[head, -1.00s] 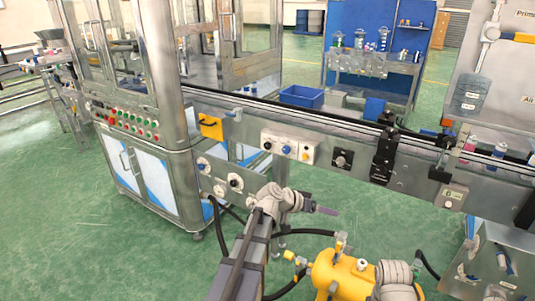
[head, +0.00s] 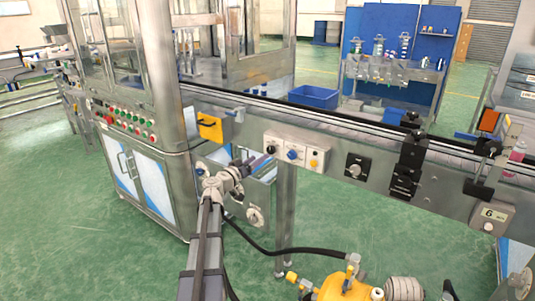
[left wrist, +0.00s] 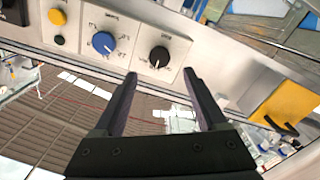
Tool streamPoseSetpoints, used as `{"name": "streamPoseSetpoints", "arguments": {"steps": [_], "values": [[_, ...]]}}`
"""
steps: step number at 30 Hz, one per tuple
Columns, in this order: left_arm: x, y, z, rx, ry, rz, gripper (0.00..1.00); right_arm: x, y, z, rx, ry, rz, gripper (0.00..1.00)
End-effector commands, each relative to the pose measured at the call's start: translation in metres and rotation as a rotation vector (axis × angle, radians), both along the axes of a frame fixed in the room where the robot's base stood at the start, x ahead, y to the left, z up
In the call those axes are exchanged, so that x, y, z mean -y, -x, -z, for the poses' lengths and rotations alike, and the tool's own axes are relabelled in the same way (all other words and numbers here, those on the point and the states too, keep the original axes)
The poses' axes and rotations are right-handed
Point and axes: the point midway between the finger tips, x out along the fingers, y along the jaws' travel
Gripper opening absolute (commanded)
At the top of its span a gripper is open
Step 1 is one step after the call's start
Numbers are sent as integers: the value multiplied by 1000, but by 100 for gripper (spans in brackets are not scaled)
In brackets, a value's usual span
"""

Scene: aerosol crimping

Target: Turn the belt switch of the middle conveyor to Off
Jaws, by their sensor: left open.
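A grey control panel (head: 290,148) is fixed to the side of the conveyor (head: 330,131). It carries a black knob (head: 271,150), a blue knob (head: 292,155) and a yellow button (head: 313,164). In the left wrist view the black knob (left wrist: 159,57) lies just beyond the fingertips, between their lines, with the blue knob (left wrist: 103,43) to its left. Their labels are too small to read. My left gripper (head: 262,162) is open and empty, close to the black knob and apart from it. Its two fingers show in the left wrist view (left wrist: 160,76). My right gripper is not seen.
A yellow box (head: 210,127) sits left of the panel; another black knob plate (head: 356,167) and a black bracket (head: 407,165) sit right. A steel cabinet (head: 150,185) stands left. A yellow tank (head: 345,288) and a black hose (head: 290,250) lie below.

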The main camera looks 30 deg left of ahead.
Motion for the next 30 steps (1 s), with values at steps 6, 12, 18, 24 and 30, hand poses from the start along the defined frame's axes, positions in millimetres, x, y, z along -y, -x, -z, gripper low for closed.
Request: {"name": "streamPoseSetpoints", "arguments": {"steps": [6, 12, 18, 24, 30], "values": [[2, -32, 0, -1, 0, 3, 74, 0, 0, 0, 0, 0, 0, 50], [4, -61, 0, -1, 0, 3, 74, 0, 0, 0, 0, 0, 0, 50], [5, -68, 0, -1, 0, 0, 74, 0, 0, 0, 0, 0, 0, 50], [6, -68, 0, -1, 0, 0, 68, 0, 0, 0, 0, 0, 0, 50], [6, -68, 0, -1, 0, 0, 46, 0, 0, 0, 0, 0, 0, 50]]}}
